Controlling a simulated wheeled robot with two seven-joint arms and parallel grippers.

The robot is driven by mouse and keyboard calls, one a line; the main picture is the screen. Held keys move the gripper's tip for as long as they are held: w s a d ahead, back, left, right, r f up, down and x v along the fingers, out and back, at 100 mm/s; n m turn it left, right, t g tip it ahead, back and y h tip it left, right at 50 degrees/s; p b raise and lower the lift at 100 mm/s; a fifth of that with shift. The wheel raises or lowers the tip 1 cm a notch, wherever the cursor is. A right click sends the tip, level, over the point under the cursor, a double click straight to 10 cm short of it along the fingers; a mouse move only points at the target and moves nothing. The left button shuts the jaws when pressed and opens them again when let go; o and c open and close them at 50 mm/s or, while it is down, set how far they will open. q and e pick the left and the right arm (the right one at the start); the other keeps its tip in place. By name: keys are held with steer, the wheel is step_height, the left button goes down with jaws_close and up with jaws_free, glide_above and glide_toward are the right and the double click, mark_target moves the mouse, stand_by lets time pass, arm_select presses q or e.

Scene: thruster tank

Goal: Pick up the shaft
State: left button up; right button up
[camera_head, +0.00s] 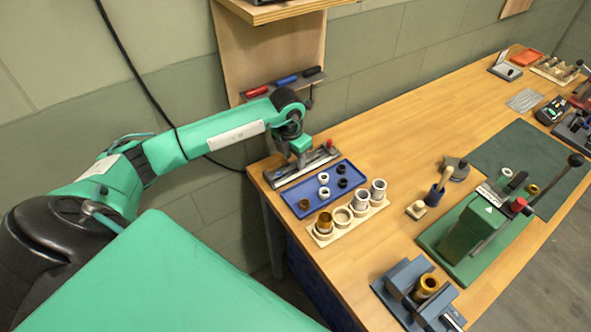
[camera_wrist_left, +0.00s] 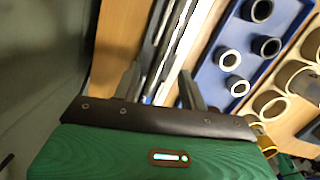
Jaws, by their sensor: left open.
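A long, slim metal shaft (camera_wrist_left: 182,62) lies along a grey holder (camera_head: 273,178) at the left end of the bench; dark rails run beside it in the left wrist view. I cannot clearly separate shaft from holder in the head view. My left gripper (camera_head: 301,161) is over the holder, pointing down. In the left wrist view its two fingers (camera_wrist_left: 160,88) are apart, with the shaft and rails running between them. I see no grip on the shaft. My right gripper is not in view.
A blue tray (camera_head: 313,206) with light and dark rings lies right beside the holder. A wooden block (camera_head: 318,240) with several cups stands in front of it. A green press (camera_head: 470,232), a blue-grey fixture (camera_head: 396,285) and a dark mat (camera_head: 530,150) are further right. The wall is close behind.

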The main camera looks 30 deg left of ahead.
arm_select(q)
step_height(320, 180, down, 2)
steer(key=shift+w+f+b, duration=0.1)
steer(key=shift+w+b, duration=0.05)
steer(key=shift+b, duration=0.15)
jaws_close()
